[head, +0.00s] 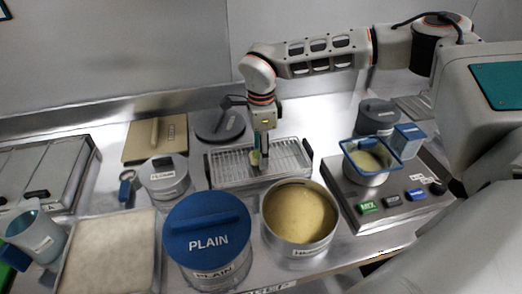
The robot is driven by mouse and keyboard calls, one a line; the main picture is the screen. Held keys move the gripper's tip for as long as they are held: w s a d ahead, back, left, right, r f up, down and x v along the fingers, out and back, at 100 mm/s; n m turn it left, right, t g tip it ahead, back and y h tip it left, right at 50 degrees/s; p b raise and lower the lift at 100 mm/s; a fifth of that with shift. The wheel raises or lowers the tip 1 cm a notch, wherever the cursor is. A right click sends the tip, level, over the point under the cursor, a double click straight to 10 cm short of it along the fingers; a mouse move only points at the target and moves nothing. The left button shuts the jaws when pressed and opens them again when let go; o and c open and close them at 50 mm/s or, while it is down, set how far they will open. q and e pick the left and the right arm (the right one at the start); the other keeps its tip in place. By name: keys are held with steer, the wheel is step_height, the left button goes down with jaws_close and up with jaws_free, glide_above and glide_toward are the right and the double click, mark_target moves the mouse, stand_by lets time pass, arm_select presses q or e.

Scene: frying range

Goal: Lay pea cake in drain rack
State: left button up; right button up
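The drain rack (222,177) is a silver wire tray in the middle of the counter. My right gripper (261,158) points down over the middle of the rack, its arm coming in from the right. A small yellow-green pea cake (254,158) stands on edge at its fingertips, and the gripper appears shut on it. The cake's lower edge is at or just above the wires; I cannot tell whether it touches. The fingers hide part of the cake. My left gripper is not in view.
In front stand a blue-lidded PLAIN pot (207,240) and an open pot of yellowish contents (300,213). Right is a panel with buttons (385,203) and a blue-rimmed basket (371,156). Left are a grey-lidded pot (164,180) and a pale tray (108,255). Behind is a tan lidded box (140,140).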

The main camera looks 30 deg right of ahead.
step_height(320, 180, up, 12)
stand_by(0.5)
steer(key=shift+s+f, duration=0.1)
